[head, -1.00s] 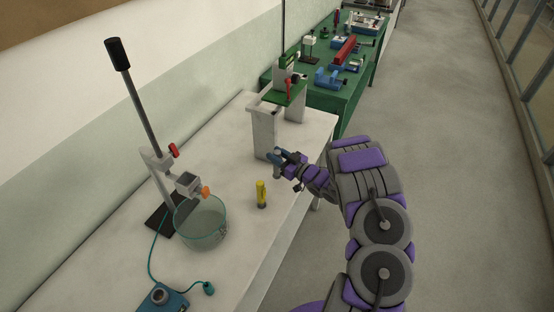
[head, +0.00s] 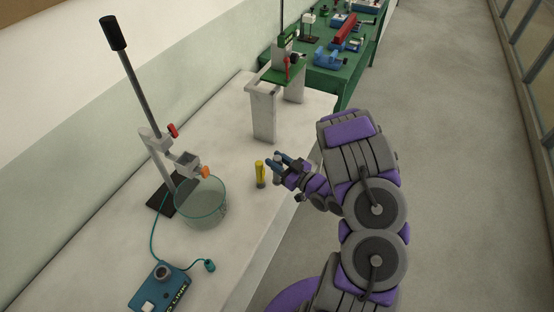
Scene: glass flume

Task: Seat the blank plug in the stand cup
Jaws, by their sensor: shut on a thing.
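My gripper (head: 279,161) is shut on a small grey cylinder (head: 276,180), which looks like the blank plug. The fingers and wrist hide much of it. It is upright, just right of a yellow cylinder with a dark base (head: 260,172) that stands on the white table. I cannot tell whether the held piece touches the table. At the left, a retort stand (head: 145,110) carries a grey block-shaped holder (head: 187,165) on its clamp, probably the stand cup. It is above a round glass bowl, well left of my gripper. Its opening is hard to make out.
The clear glass bowl (head: 201,203) stands below the holder. A blue box (head: 160,285) with a cable lies at the front.

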